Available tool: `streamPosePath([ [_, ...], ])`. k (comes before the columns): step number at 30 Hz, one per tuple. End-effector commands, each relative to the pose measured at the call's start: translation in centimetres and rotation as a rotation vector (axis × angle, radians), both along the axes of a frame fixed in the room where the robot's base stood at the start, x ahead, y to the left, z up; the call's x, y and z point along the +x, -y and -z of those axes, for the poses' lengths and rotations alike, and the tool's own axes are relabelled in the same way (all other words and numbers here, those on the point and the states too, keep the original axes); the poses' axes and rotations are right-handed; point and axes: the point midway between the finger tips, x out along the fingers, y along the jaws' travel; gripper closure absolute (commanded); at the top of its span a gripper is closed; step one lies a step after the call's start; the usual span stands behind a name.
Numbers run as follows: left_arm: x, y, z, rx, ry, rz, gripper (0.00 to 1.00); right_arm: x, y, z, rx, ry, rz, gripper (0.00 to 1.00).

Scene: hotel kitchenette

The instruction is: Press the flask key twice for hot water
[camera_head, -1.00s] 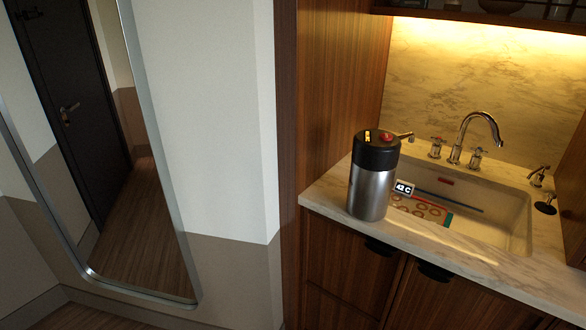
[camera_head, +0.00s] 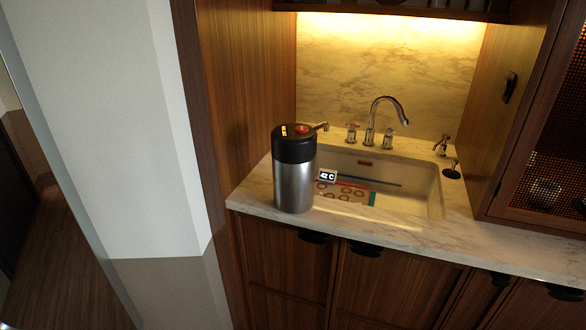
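The flask (camera_head: 294,184) is a steel cylinder with a black top, standing upright at the left end of the marble counter. A round red key (camera_head: 303,128) sits on its black lid, beside a small yellow-lit marking (camera_head: 284,130). A thin metal spout (camera_head: 318,127) points right from the lid, toward the sink. A small label reading "42 C" (camera_head: 327,176) shows just right of the flask. Neither of my grippers is in view.
The white sink (camera_head: 432,192) with a patterned item (camera_head: 346,193) in it lies right of the flask. A chrome faucet (camera_head: 372,120) stands behind it. A wooden side panel (camera_head: 240,110) rises left of the flask. A mesh-fronted cabinet (camera_head: 560,150) stands at right.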

Motion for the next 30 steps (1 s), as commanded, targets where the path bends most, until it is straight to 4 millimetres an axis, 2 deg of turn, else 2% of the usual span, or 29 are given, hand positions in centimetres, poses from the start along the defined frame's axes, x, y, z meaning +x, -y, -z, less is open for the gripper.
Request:
streamPosePath([
  [5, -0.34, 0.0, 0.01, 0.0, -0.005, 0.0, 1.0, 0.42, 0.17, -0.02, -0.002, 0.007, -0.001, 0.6],
  [8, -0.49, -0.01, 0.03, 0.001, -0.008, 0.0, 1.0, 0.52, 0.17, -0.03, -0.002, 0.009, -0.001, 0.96],
  [9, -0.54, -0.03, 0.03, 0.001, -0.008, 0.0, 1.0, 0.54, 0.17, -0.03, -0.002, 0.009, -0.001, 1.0],
  [30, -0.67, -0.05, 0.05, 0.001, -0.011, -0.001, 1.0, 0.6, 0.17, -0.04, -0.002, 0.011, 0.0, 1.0],
])
